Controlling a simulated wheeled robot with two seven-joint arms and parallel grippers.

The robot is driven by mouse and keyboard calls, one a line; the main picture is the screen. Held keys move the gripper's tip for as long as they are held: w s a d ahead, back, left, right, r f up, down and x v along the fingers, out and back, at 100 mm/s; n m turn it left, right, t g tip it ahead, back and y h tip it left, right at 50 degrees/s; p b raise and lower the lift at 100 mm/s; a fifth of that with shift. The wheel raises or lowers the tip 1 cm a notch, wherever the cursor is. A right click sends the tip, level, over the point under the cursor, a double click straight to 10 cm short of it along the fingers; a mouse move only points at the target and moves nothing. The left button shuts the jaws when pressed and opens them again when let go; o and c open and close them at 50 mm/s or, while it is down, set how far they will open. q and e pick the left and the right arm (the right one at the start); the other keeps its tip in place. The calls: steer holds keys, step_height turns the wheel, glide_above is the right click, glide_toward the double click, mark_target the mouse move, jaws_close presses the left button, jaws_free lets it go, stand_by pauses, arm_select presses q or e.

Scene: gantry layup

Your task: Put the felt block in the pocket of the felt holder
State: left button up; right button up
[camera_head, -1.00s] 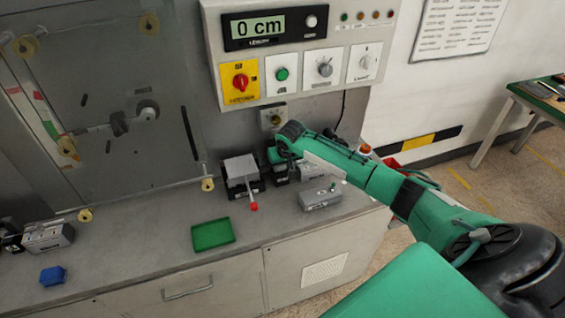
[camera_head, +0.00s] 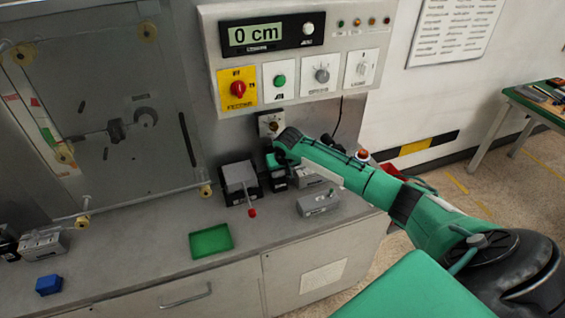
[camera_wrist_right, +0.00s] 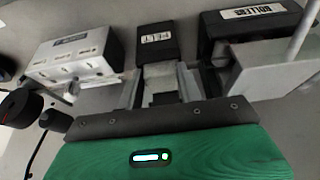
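In the right wrist view the felt holder (camera_wrist_right: 157,40) is a small black box with a white FELT label, straight ahead of my right gripper (camera_wrist_right: 160,84). A pale grey-white block, seemingly the felt block (camera_wrist_right: 160,83), sits between the two fingers, which appear closed on its sides. Its far end is close to the holder; I cannot tell whether it touches or enters the pocket. In the head view my right arm reaches to the black holder (camera_head: 277,181) at the back of the bench, and the forearm hides most of the gripper there. My left gripper is out of view.
A black ROLLERS holder (camera_wrist_right: 255,20) with a grey block and rod stands close on the right in the wrist view. A grey labelled box (camera_wrist_right: 78,52) is on the left. A green tray (camera_head: 211,241) and blue block (camera_head: 49,284) lie nearer the bench front.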

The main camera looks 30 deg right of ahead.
steer(key=shift+o, duration=0.3)
steer(key=shift+s+r, duration=0.1)
steer(key=shift+s, duration=0.1)
steer(key=b+v, duration=0.2)
steer(key=v, duration=1)
steer(key=shift+w, duration=0.2)
steer(key=shift+d, duration=0.1)
